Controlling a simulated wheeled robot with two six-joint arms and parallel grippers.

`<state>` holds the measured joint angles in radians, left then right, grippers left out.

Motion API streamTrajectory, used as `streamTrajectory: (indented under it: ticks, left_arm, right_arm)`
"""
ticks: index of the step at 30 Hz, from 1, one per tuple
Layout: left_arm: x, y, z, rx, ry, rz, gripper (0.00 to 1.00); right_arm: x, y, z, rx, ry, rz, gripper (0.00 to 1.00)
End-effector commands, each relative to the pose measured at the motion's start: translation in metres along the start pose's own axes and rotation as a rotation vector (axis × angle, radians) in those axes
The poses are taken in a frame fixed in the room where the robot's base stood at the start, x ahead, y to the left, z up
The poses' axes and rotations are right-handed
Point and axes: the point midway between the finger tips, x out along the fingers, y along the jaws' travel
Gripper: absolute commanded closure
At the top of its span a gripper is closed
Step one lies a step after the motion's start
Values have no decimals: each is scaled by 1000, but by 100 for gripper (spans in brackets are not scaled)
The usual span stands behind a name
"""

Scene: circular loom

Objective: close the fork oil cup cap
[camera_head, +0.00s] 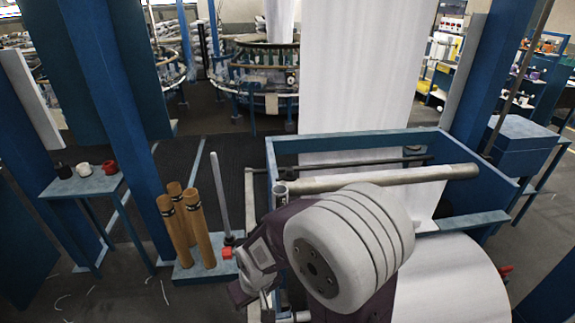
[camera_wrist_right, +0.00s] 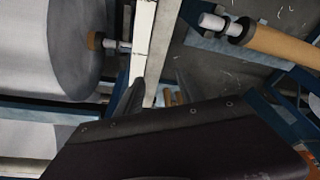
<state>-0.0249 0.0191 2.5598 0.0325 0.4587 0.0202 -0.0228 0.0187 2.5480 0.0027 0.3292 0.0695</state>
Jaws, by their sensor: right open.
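I cannot make out the fork oil cup or its cap in either view; my right arm and gripper cover part of the machine's near left corner. My right gripper (camera_head: 254,272) is beside that corner, in front of the roll frame. In the right wrist view its two dark fingers (camera_wrist_right: 156,90) are apart, with a pale upright bar (camera_wrist_right: 143,40) of the frame showing between and beyond them. I see nothing held between them. My left gripper is not in view.
A blue roll frame (camera_head: 345,143) with a metal bar (camera_head: 420,176) and a large white fabric roll (camera_head: 450,275) stands at the right. Brown tubes (camera_head: 197,235) and a grey rod (camera_head: 219,195) stand left of my gripper.

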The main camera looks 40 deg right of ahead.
Motion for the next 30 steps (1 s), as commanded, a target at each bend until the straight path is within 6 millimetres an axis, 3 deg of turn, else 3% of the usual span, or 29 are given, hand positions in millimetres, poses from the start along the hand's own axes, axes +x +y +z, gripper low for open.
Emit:
streamTrajectory:
  ticks: [5, 11, 14, 17, 20, 24, 27, 30]
  left_arm:
    - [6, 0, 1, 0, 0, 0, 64]
    - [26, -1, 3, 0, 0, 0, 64]
    - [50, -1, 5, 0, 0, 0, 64]
    - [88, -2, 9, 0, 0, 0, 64]
    - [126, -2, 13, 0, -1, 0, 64]
    - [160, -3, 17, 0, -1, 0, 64]
    - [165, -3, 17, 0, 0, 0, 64]
    - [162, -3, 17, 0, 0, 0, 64]
  right_arm:
    - [-3, 4, -52, 15, 195, 0, 55]
    - [-22, 19, -136, 47, 535, -5, 55]
    - [-42, 43, -183, 75, 768, 2, 55]
    - [-69, 88, -219, 105, 1029, 45, 55]
    - [-90, 146, -224, 135, 1217, 132, 55]
    - [-99, 216, -203, 192, 1315, 271, 55]
    - [-102, 238, -192, 221, 1320, 319, 55]
    - [-105, 243, -190, 230, 1317, 329, 55]
